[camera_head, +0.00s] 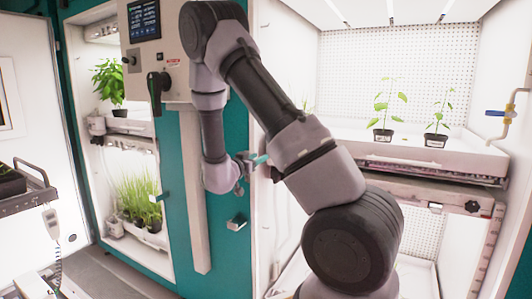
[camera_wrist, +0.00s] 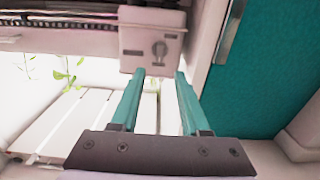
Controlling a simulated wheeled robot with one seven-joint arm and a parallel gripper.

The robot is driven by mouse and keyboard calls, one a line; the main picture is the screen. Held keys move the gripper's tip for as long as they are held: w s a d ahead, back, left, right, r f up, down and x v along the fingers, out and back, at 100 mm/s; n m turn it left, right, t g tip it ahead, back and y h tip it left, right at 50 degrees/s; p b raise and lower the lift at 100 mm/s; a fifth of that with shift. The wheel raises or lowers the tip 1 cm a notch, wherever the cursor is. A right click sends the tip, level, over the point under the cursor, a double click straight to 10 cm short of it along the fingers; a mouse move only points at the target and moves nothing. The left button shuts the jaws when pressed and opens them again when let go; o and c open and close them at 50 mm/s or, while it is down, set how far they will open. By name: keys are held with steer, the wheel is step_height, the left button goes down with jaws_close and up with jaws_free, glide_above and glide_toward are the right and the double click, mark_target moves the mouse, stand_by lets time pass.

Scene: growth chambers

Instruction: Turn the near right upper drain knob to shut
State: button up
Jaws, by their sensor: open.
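A small grey knob (camera_wrist: 160,48) sits on a pale box (camera_wrist: 135,42) under a shelf edge in the wrist view, with a label above it. My gripper (camera_wrist: 158,74) is open, with its two teal fingers pointing toward the box. The knob lies ahead of the gap between the fingertips and appears apart from them. In the head view my gripper (camera_head: 259,160) is near the left side of the right chamber, and my arm hides much of that area. A dark round knob (camera_head: 472,206) shows at the right end of the shelf front there. I cannot tell whether either knob is shut.
A teal panel (camera_wrist: 262,70) stands close on the right in the wrist view. The right chamber holds a white tray (camera_head: 345,140) with potted seedlings and a blue-handled valve (camera_head: 495,113). A dark handle (camera_head: 155,90) juts from the control box. A dark cart tray (camera_head: 30,200) is at left.

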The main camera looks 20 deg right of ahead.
steer(key=x, duration=0.9)
steer(key=shift+w+d, duration=0.25)
steer(key=shift+d, duration=0.05)
jaws_close()
